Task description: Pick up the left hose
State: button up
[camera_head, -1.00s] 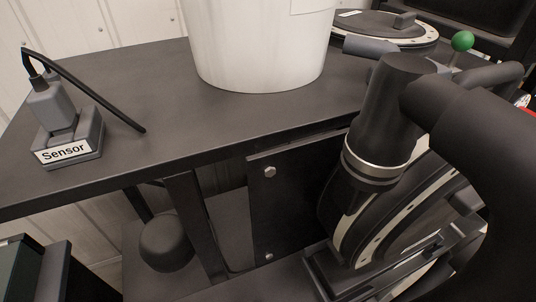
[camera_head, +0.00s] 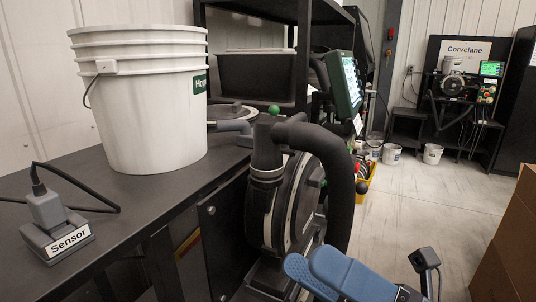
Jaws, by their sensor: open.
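A thick black hose (camera_head: 342,180) arcs from the top of the seed meter, then hangs down on its right side. A short dark upright pipe (camera_head: 266,145) with a ringed collar stands to its left, on the front of the round seed meter (camera_head: 303,200). I cannot tell for sure which of these is the left hose. My gripper (camera_head: 309,264) shows at the bottom with two blue fingers, empty, below and in front of the meter. The fingers overlap in the picture. The hose's lower end is hidden behind my gripper.
A dark bench (camera_head: 100,178) holds a white bucket (camera_head: 150,110) and a grey sensor block (camera_head: 62,238) with a black cable. A monitor (camera_head: 344,85) stands behind the meter. Open floor (camera_head: 425,205) lies right, with a cardboard box (camera_head: 510,245) at the edge.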

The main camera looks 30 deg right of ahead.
aim_at(284, 160)
jog(key=w+d+r+n+g+h, duration=0.1)
jog(key=w+d+n, duration=0.2)
jog(key=w, duration=0.1)
jog(key=w+d+r+n+g+h, duration=0.1)
jog(key=w+d+r+n+h, duration=0.1)
jog(key=w+n, duration=0.1)
jog(key=w+d+r+n+h, duration=0.1)
jog(key=w+d+n+h, duration=0.1)
jog(key=w, duration=0.4)
jog(key=shift+w+d+r+n+g, duration=0.1)
jog(key=shift+d+r+n+g, duration=0.1)
jog(key=shift+d+n, duration=0.25)
jog(key=shift+d+r+n+g, duration=0.1)
jog(key=shift+d+n+g, duration=0.1)
jog(key=shift+d+n, duration=0.2)
jog(key=shift+w+a, duration=0.2)
jog(key=shift+w, duration=0.15)
jog(key=shift+f+p+x, duration=0.15)
jog(key=shift+p+x, duration=0.35)
jog(key=shift+x, duration=1.2)
jog(key=shift+f+p+x, duration=0.15)
jog(key=shift+p+x, duration=0.35)
jog(key=shift+x, duration=1.2)
jog(key=c, duration=1.2)
jog(key=shift+r, duration=0.1)
jog(key=shift+c, duration=0.2)
